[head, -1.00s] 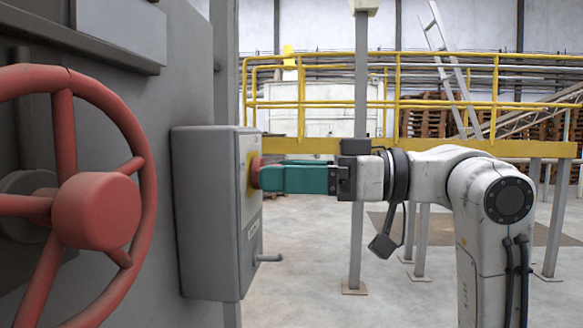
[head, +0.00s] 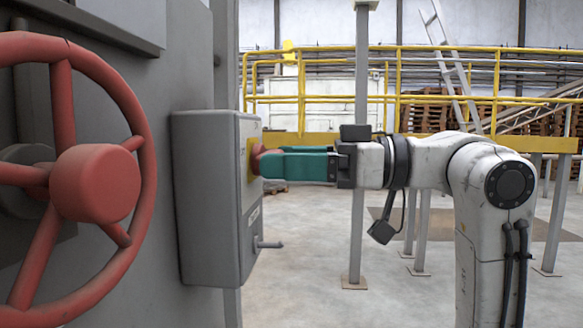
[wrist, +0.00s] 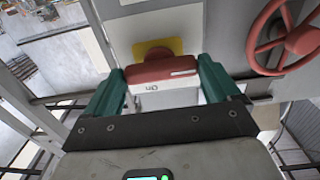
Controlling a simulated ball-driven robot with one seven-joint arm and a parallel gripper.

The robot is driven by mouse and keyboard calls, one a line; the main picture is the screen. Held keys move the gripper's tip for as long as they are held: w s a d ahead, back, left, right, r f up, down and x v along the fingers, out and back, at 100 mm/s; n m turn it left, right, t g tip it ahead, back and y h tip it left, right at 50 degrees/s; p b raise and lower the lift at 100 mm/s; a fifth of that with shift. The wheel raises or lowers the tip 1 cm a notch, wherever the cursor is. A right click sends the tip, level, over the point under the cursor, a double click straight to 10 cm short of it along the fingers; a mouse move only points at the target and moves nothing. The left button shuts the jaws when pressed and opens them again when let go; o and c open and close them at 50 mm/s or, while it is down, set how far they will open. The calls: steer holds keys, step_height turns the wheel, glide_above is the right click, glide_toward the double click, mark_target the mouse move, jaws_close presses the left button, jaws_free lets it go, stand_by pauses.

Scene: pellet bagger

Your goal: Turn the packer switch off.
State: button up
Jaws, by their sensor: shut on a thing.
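The packer switch is a red handle (head: 257,159) on a yellow plate (head: 250,160), on the face of a grey box (head: 205,200). My gripper (head: 264,162) reaches it from the right with its green fingers level. In the wrist view the red handle (wrist: 160,69) lies across between the two green fingers of my gripper (wrist: 163,78), which are shut on its ends. The yellow plate (wrist: 178,46) shows behind it. A white label under the handle is partly visible, and I cannot read its marking surely.
A large red handwheel (head: 95,195) stands close at the left, near the box. A short grey lever (head: 268,245) sticks out from the box's lower face. A grey post (head: 361,90) and yellow railing (head: 420,142) stand behind my arm.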

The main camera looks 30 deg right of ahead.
steer(key=o, duration=0.8)
steer(key=shift+d, duration=0.1)
steer(key=b+v, duration=0.3)
steer(key=v, duration=0.7)
steer(key=shift+s+d, duration=0.25)
